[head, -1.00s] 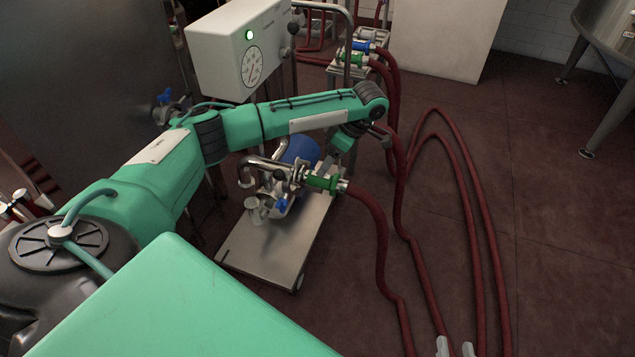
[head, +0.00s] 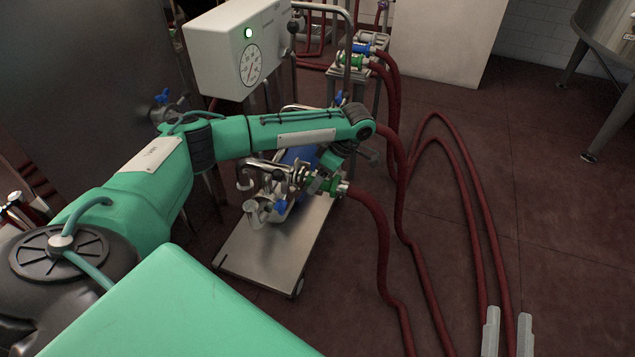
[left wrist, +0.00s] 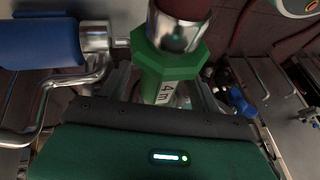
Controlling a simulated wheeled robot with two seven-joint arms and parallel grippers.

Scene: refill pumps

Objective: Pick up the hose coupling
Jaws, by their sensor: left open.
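The hose coupling is a green fitting (head: 336,187) with a metal collar on the end of a dark red hose, at the pump on the steel cart. In the left wrist view the coupling (left wrist: 170,65) is close, with a white "4 m" label. My left gripper (head: 318,180) is open and pointing down right at the coupling; the wrist partly hides it in the head view. In the left wrist view its fingers lie on either side of the green body, contact unclear. My right gripper (head: 507,335) shows only pale fingertips, apart and empty, at the bottom edge.
The blue pump motor (head: 297,158) and bent steel pipes sit beside the coupling on the cart (head: 262,260). A white gauge box (head: 225,50) stands behind my arm. Another green coupling (head: 350,60) is further back.

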